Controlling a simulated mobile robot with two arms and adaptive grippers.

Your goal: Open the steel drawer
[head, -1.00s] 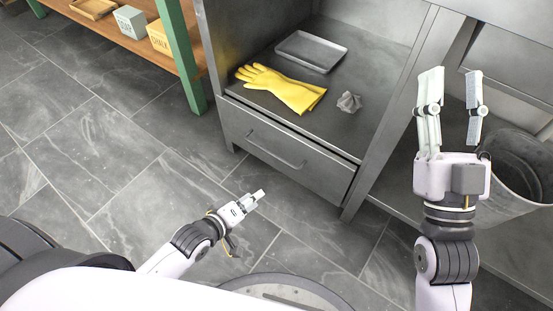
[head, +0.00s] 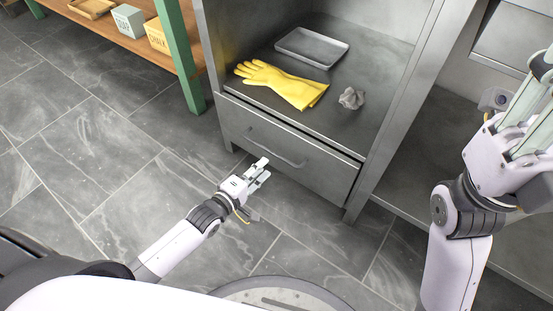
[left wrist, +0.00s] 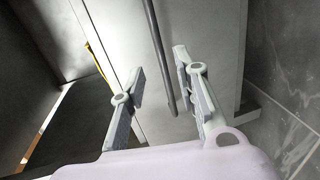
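The steel drawer (head: 310,165) is shut, low in a grey steel cabinet. Its bar handle (head: 275,150) runs across the front. My left gripper (head: 264,171) is in front of the drawer, just below the handle in the head view. In the left wrist view my left gripper (left wrist: 160,66) is open and empty. The dark handle (left wrist: 160,50) shows between its fingers, beyond the tips, running roughly lengthwise; contact does not show. My right gripper (head: 530,105) is at the right edge, partly cut off, with its fingers apart and empty.
Yellow gloves (head: 285,84), a metal tray (head: 312,48) and a crumpled grey rag (head: 351,98) lie on the shelf above the drawer. A green-legged wooden rack (head: 178,55) holding boxes stands left. The tiled floor (head: 110,150) before the drawer is clear.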

